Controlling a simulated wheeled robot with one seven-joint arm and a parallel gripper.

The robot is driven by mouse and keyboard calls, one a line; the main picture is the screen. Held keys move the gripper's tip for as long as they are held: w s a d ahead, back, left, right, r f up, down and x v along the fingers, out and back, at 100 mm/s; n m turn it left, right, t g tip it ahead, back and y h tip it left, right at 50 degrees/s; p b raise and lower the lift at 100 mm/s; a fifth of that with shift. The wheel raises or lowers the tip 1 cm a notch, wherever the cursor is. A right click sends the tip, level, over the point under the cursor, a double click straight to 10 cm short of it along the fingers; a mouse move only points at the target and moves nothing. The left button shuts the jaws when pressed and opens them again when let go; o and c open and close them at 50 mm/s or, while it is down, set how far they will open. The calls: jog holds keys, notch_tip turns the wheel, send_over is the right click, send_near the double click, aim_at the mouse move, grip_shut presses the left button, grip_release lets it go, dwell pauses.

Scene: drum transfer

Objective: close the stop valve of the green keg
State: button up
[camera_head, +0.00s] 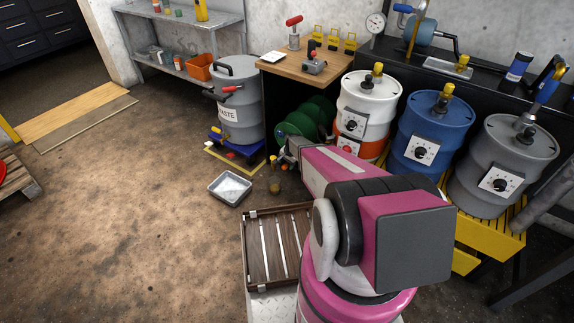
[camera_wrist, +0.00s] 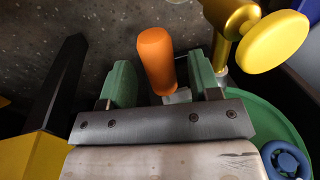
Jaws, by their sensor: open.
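The green keg (camera_head: 297,127) lies on its side under the wooden bench in the head view, partly hidden by other drums and my arm. In the wrist view its green round end (camera_wrist: 262,118) shows at the right. An orange handle (camera_wrist: 155,58), apparently the stop valve's, stands between the two green fingers of my gripper (camera_wrist: 170,62). The fingers are open, with a visible gap on the left of the handle; contact on the right cannot be told. A brass fitting with a yellow knob (camera_wrist: 274,42) is just right of the fingers. In the head view my gripper (camera_head: 284,150) is small beside the keg.
A blue handwheel (camera_wrist: 286,160) is close at the lower right in the wrist view. White (camera_head: 371,97), blue (camera_head: 436,118) and grey (camera_head: 522,150) drums stand right of the keg. A grey waste drum (camera_head: 236,100) is left. A metal tray (camera_head: 230,188) lies on the floor.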

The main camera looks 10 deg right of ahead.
jog(key=shift+a+f, duration=0.1)
jog(key=shift+f, duration=0.3)
grip_shut()
jog(key=shift+w+d+r+g+y, duration=0.15)
jog(key=shift+w+r+g+y, duration=0.05)
jog(key=shift+r+g+y, duration=0.25)
jog(key=shift+w+d+r+g+y, duration=0.15)
jog(key=shift+r+g+y, duration=0.2)
jog(key=shift+g+y, duration=0.2)
jog(key=shift+r+g+y, duration=0.5)
jog(key=shift+g+y, duration=0.1)
grip_release()
jog(key=shift+d, duration=0.1)
